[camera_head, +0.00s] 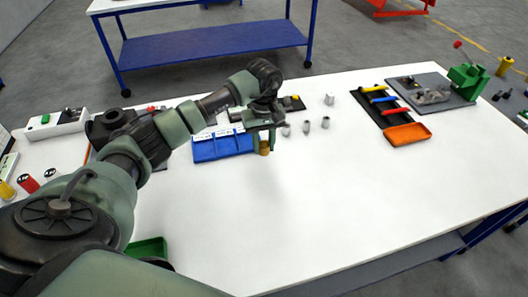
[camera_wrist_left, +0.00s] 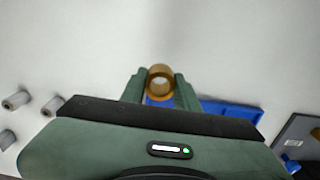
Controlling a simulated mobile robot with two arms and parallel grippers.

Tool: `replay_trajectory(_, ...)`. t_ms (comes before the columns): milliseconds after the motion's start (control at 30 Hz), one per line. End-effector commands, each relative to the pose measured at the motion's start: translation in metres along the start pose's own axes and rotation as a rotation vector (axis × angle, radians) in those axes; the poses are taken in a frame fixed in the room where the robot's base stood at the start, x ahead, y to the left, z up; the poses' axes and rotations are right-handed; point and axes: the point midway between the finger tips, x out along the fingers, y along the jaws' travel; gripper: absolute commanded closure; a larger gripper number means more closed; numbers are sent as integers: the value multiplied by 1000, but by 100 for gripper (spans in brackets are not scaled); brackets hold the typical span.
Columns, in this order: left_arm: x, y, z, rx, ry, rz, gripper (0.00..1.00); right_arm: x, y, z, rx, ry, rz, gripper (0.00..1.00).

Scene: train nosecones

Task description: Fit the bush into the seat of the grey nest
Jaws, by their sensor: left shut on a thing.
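The bush is a short bronze-coloured ring (camera_head: 265,150), and it also shows in the left wrist view (camera_wrist_left: 160,71), where its round bore faces the camera. My left gripper (camera_head: 264,143) is shut on it, with one finger on each side, and holds it above the white table, just right of the blue tray. I cannot tell for sure which thing is the grey nest. A grey plate (camera_wrist_left: 301,132) with a blue part on it is cut off at the right edge of the left wrist view. My right gripper is not in view.
A blue compartment tray (camera_head: 222,147) lies left of the gripper. Several grey cylinders (camera_head: 325,122) stand to the right. A dark rack (camera_head: 378,112) with coloured tools, an orange tray (camera_head: 407,134) and a green vise (camera_head: 466,82) are farther right. The table's front middle is clear.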

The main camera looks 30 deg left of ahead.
Motion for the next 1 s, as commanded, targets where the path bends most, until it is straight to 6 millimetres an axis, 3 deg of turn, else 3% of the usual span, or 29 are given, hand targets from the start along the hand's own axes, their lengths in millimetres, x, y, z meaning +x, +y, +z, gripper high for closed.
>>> replay_trajectory(400, 44, 0, 1, 1, -2, 1, 100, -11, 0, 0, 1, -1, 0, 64)
replay_trajectory(767, 50, 0, 0, 2, 1, 2, 100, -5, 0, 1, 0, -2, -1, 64)
replay_trajectory(800, 49, 0, 0, 2, 0, 1, 64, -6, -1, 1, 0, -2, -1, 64)
replay_trajectory(867, 49, 0, 0, 2, 0, 1, 48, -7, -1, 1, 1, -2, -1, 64)
replay_trajectory(1000, 49, 0, 0, 2, 0, 1, 48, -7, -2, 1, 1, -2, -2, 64)
